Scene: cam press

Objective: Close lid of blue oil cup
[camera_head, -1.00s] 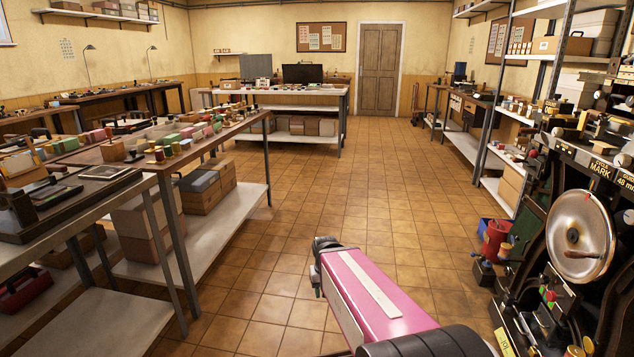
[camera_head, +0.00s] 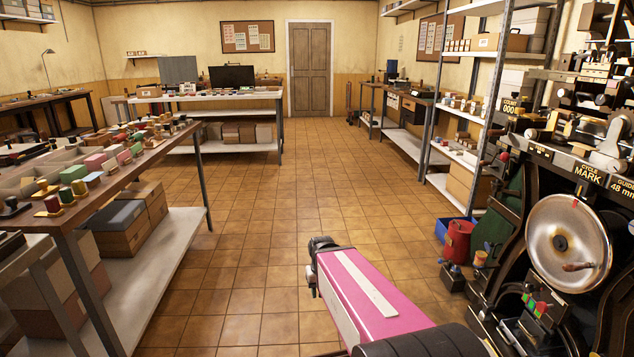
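I cannot make out a blue oil cup or its lid in the head view. The cam press (camera_head: 565,170) stands at the right edge, partly cut off, with a large silver wheel (camera_head: 568,243) and label plates reading "MARK", "48 mm" and "000". My pink arm (camera_head: 372,295) reaches in from the bottom middle, well left of the press, and ends in a dark joint. No gripper fingers can be made out, so I cannot see whether they are open or shut.
A red can (camera_head: 458,242) and a blue bin (camera_head: 449,229) stand on the floor left of the press. A workbench (camera_head: 112,190) with small coloured parts runs along the left. A shelf rack (camera_head: 492,90) stands behind the press. The tiled floor (camera_head: 285,210) between them is clear.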

